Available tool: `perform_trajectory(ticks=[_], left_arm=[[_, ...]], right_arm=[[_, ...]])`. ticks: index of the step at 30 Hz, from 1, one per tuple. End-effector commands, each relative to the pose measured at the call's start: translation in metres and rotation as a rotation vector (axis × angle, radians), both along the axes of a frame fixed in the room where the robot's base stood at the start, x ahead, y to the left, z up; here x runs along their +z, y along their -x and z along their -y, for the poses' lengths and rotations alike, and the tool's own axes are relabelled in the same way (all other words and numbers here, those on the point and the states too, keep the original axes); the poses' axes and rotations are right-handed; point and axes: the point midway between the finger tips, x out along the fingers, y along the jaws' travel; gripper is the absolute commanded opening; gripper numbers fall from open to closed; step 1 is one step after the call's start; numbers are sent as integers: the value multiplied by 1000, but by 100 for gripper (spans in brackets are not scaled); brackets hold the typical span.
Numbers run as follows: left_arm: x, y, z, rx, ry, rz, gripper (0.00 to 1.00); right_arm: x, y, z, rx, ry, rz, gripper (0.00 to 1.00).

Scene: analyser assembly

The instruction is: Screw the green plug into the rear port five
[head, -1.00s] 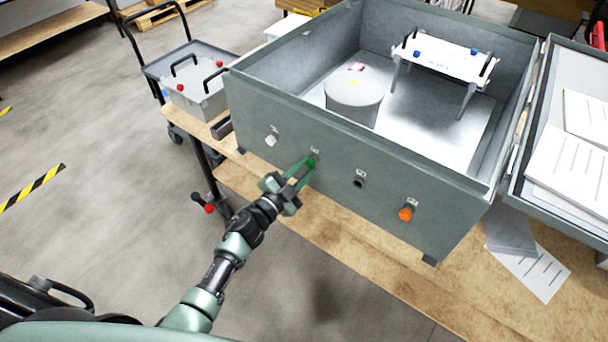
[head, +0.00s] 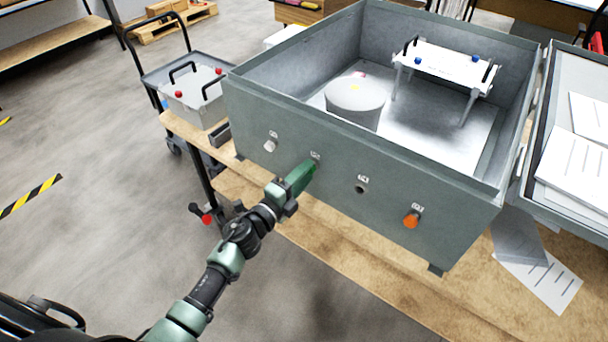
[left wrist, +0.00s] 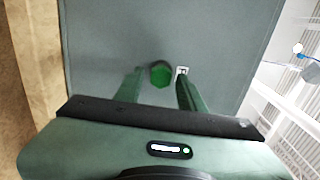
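The green plug (left wrist: 161,75) sits at a port in the grey-green wall of the large box (head: 260,112). In the head view it is mostly hidden behind my fingers. My left gripper (head: 312,168) reaches the wall at this port. In the left wrist view, the fingers of my left gripper (left wrist: 160,84) stand on either side of the plug, with a narrow gap showing on each side, so it looks open. How deep the plug sits cannot be told. The port labels are too small to read. My right gripper is not in view.
The same wall has a white plug (head: 270,145), an empty dark port (head: 361,188) and an orange plug (head: 411,221). A grey cylinder (head: 355,97) and a white stand (head: 445,62) are inside the box. A wooden bench (head: 335,240) is below; a trolley (head: 150,68) stands left.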

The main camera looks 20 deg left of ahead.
Motion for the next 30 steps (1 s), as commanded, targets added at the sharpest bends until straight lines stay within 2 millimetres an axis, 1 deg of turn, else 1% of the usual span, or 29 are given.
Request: perform_trajectory(ticks=[3, 5, 8, 12, 14, 18, 20, 21, 24, 27, 30], left_arm=[[2, 0, 0, 0, 19, -6, 39], [4, 0, 0, 0, 81, -28, 39], [9, -1, 0, 2, 287, -106, 39], [10, -1, -1, 2, 633, -230, 39], [10, -1, -1, 3, 782, -284, 39], [9, -1, -1, 4, 1135, -414, 39], [8, -1, -1, 3, 1290, -470, 39], [8, -1, -1, 3, 1394, -508, 39], [6, -1, -1, 2, 1645, -600, 39], [4, -1, 0, 2, 1840, -669, 39], [3, 0, 0, 3, 1948, -708, 39]], right_arm=[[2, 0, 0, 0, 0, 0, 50], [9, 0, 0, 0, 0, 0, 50], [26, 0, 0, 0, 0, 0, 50], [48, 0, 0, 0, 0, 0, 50], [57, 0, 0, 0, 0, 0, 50], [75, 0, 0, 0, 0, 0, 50], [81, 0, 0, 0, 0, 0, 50], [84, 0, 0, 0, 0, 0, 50], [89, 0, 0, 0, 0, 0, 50], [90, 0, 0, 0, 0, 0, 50], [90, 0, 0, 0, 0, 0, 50]])
